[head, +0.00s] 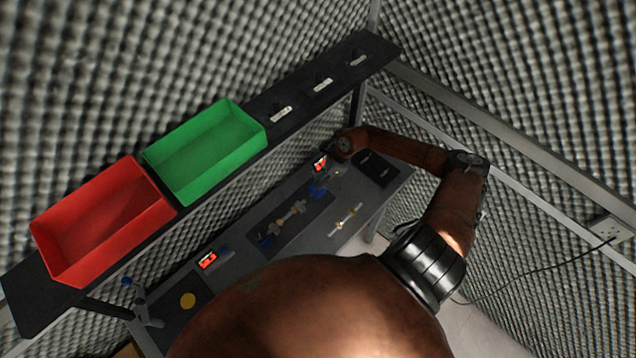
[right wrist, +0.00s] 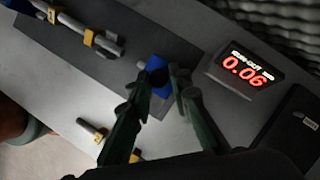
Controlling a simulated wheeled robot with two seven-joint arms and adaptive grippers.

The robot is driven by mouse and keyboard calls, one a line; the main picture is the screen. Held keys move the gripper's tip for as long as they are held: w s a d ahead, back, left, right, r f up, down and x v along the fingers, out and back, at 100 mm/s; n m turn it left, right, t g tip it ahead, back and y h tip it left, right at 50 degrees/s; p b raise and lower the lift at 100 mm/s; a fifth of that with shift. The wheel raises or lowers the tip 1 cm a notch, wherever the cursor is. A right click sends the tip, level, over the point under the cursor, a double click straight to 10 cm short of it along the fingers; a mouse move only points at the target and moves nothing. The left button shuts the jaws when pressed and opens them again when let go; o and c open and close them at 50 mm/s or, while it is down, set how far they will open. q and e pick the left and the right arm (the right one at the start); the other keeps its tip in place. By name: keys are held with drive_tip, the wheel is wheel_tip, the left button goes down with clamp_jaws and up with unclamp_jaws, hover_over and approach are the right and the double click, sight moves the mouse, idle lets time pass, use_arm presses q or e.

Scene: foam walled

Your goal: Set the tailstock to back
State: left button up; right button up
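The tailstock appears to be the blue block (right wrist: 146,73) at the end of a dark fixture plate (head: 268,237). It also shows small in the head view (head: 317,191). A dark round part lies against it, between my right fingertips. My right gripper (right wrist: 162,82) has its two green-grey fingers apart, one on each side of that part; I cannot tell whether they touch it. A grey shaft with yellow collars (head: 290,215) lies along the plate, and one end shows in the right wrist view (right wrist: 88,37). My left gripper is not in view.
A run-out display (right wrist: 243,72) reading 0.06 and a black tray (head: 372,177) stand close to my right gripper. A second shaft (head: 345,220) rests on the bench in front. Another display (head: 207,261) is further left. Red (head: 103,220) and green (head: 205,150) bins sit on the shelf.

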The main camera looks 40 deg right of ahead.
drive_tip(key=o, duration=0.3)
drive_tip(key=shift+d, duration=0.25)
drive_tip(key=shift+o, duration=0.6)
drive_tip(key=shift+a, duration=0.1)
drive_tip(key=v, duration=1.2)
